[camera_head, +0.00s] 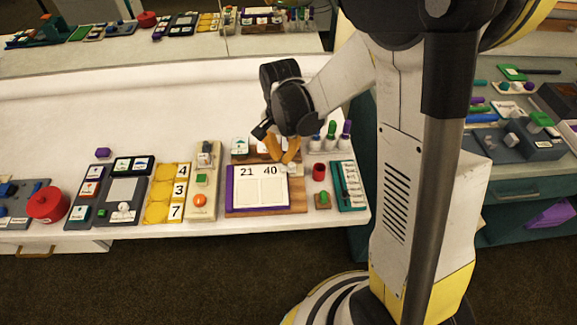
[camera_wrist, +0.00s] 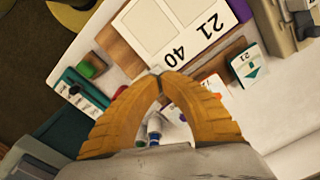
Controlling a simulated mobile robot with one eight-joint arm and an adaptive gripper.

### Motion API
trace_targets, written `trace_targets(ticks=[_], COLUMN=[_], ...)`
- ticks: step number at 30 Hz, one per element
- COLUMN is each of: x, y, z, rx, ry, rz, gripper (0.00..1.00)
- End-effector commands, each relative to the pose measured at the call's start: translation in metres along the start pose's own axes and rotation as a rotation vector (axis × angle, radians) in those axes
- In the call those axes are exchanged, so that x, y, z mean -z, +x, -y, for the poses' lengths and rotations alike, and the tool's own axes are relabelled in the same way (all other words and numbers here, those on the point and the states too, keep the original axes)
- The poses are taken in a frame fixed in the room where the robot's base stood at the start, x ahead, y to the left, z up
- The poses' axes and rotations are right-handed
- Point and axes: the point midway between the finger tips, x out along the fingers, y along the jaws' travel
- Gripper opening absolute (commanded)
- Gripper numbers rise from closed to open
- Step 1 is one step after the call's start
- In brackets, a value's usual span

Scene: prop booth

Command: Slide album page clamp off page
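The album page (camera_head: 245,190) is a pale sheet with two blank panels, marked 21 and 40, on a purple and wooden base (camera_head: 299,200). It also shows in the wrist view (camera_wrist: 152,28), its numbered edge facing my fingers. My gripper (camera_head: 281,161) points down at the page's back right corner, beside the 40. In the wrist view its orange fingertips (camera_wrist: 159,73) nearly meet just off that edge. A small light grey piece (camera_head: 281,168), which may be the clamp, lies at the tips. The fingers hide most of it, and I cannot tell whether they grip it.
Picture cards (camera_head: 240,146) stand behind the page. A beige panel with an orange button (camera_head: 200,200) is at left. White table behind is clear.

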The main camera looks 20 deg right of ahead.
Motion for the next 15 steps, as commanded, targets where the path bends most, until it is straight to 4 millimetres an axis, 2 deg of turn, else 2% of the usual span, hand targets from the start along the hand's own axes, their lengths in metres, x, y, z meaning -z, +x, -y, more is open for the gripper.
trace_targets(ticks=[15], x=[0.0], y=[0.023], z=[0.0], rx=[0.0], ry=[0.0], rz=[0.0], gripper=[0.0])
